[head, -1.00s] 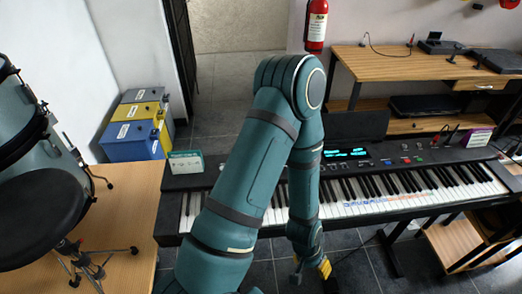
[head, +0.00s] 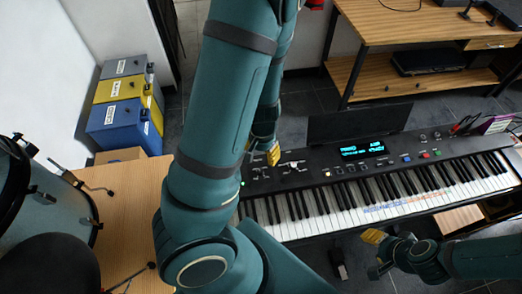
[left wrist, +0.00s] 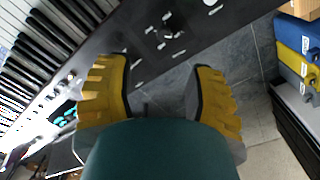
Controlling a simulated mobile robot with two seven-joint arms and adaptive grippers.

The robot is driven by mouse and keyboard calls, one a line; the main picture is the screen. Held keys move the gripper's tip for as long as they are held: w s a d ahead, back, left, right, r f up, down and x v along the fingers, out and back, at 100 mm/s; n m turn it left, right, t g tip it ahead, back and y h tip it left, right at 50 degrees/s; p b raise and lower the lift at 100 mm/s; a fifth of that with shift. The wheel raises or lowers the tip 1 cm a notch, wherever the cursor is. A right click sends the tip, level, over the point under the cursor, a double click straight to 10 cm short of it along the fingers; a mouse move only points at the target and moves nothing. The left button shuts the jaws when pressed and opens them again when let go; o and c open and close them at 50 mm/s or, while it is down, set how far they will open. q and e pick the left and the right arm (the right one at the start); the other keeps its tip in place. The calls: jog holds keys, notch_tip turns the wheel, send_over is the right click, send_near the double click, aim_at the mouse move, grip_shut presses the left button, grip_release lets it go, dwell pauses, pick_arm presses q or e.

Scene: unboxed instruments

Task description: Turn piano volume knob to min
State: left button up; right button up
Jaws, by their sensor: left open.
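The piano (head: 410,145) is a black keyboard with a lit teal display (head: 362,148) on its top panel; its panel also shows in the left wrist view (left wrist: 215,22). Small controls with white marks (head: 292,166) sit left of the display; they also show in the left wrist view (left wrist: 168,32). I cannot tell which is the volume knob. My left gripper (head: 264,150) is over the panel's left part, its yellow fingers apart and empty in the left wrist view (left wrist: 163,95). My right gripper (head: 378,238) is in front of the keys, its jaw state unclear.
Blue, yellow and grey boxes (head: 127,105) stand at the left wall. A wooden table (head: 120,190) and drum gear (head: 50,200) are at the left. A wooden desk (head: 375,22) stands behind the piano. My left arm hides the piano's left end.

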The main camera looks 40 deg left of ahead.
pick_arm(q)
jog(key=a, duration=0.1)
send_over(261, 170)
notch_tip(261, 170, down, 4)
jog(key=shift+s+f, duration=0.15)
jog(key=shift+f, duration=0.1)
notch_tip(261, 170, down, 8)
jog(key=b, duration=0.3)
jog(key=shift+f, duration=0.15)
jog(key=shift+o, duration=0.2)
grip_shut()
